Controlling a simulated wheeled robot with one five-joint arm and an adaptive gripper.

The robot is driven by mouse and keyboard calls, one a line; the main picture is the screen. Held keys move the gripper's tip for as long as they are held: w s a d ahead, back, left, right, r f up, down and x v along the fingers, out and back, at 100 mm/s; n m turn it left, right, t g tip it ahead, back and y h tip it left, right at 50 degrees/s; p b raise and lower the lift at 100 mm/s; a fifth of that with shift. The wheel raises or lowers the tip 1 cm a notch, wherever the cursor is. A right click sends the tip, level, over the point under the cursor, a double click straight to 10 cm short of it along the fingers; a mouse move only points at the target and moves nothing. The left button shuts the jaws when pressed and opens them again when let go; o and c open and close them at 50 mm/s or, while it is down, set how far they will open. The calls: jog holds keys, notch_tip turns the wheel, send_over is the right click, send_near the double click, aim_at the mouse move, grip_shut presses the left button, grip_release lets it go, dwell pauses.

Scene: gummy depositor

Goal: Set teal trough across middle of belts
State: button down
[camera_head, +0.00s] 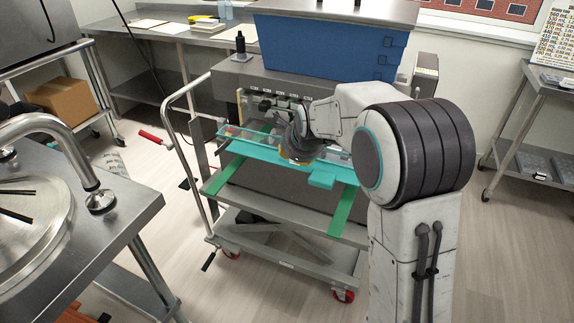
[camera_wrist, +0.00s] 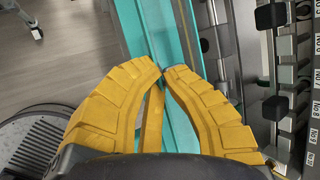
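The teal trough (camera_head: 254,151) is a long channel lying crosswise over the two green belts, the left one (camera_head: 222,177) and the right one (camera_head: 343,211). A teal tab (camera_head: 322,180) sticks out from its front side. My gripper (camera_head: 298,160) is at the trough, right of its middle. In the wrist view the trough (camera_wrist: 152,28) runs down under my yellow fingers (camera_wrist: 163,70). Their tips are almost together, with a thin part of the trough between them. My fingers and palm hide part of the trough. I cannot tell whether it rests on the belts.
The depositor machine with a blue hopper (camera_head: 322,45) stands right behind the trough, with a row of labelled nozzles (camera_head: 285,95). The belts sit on a grey wheeled cart (camera_head: 270,205). A steel table (camera_head: 130,215) stands at the left.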

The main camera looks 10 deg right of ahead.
aim_at(294, 166)
jog(key=shift+f+b, duration=1.35)
jog(key=shift+f, duration=0.65)
jog(key=shift+r, duration=0.1)
jog(key=c, duration=1.4)
grip_release()
jog(key=shift+s, duration=0.1)
jog(key=v, duration=1)
jog(key=s+f+n+g, duration=0.1)
jog(key=s+f+n, duration=0.1)
jog(key=s+n, duration=0.6)
jog(key=s+f+n+g, duration=0.2)
jog(key=s+f+n, duration=0.1)
jog(key=s+n, duration=0.5)
jog(key=s+f+n+g, duration=0.2)
jog(key=s+n, duration=0.6)
jog(key=s, duration=0.4)
jog(key=shift+s+a+f, duration=0.1)
jog(key=shift+s+f, duration=0.25)
jog(key=shift+f, duration=0.1)
